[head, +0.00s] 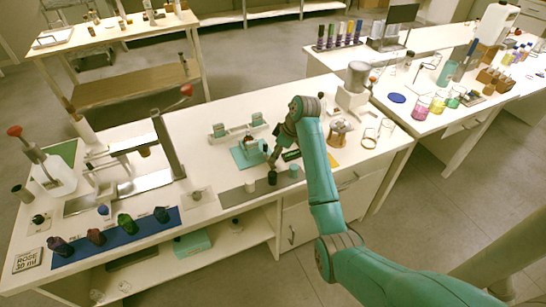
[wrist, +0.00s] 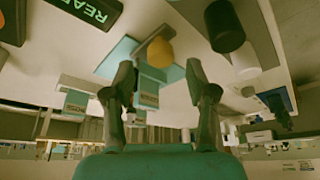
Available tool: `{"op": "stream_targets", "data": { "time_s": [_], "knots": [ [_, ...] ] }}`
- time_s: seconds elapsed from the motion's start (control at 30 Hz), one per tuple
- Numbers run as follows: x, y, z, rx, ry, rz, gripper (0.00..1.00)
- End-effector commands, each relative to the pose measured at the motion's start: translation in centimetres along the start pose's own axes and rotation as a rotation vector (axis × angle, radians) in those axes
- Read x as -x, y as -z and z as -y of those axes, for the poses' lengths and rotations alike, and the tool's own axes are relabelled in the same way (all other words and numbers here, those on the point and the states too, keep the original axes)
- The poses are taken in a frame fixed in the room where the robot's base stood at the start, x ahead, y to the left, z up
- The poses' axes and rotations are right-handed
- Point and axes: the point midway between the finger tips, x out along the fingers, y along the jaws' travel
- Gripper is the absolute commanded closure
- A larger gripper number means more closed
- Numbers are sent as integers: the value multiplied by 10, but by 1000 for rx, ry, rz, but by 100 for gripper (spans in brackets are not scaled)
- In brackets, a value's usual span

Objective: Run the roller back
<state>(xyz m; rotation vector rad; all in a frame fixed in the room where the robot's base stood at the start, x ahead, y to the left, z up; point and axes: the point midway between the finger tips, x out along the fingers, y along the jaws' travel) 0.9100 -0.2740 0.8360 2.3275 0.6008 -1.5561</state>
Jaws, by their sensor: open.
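My gripper (head: 270,160) is over the middle of the long white bench, beside a teal device (head: 248,152) with a flat base. In the wrist view my gripper (wrist: 159,75) has its two fingers wide apart with nothing between them. Past the fingertips there, an orange rounded knob (wrist: 160,52) stands out against a light blue plate (wrist: 116,60) and a teal block (wrist: 148,92). I cannot tell for certain which part is the roller. My arm and gripper partly hide the device in the head view.
A grey mat (head: 235,197) in front holds a black jar (head: 272,178) and others. A dark box marked "READ" (wrist: 90,10) lies close by. A white rack (head: 238,131) stands behind. A copper-coloured device (head: 339,132) is right. A blue mat (head: 100,243) with dark bottles lies left.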

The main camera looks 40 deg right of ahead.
Motion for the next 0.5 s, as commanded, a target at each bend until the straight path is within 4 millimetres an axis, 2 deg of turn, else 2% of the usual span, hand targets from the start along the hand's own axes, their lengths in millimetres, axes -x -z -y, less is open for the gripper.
{"op": "stream_targets", "data": {
  "time_s": [0.03, 0.2, 0.5],
  "knots": [
    [-8, 0, 1, 0, 3, 2, 43],
    [-24, 0, 0, 1, 1, 0, 43],
    [-31, 0, 0, 1, 0, 0, 43]
  ]
}}
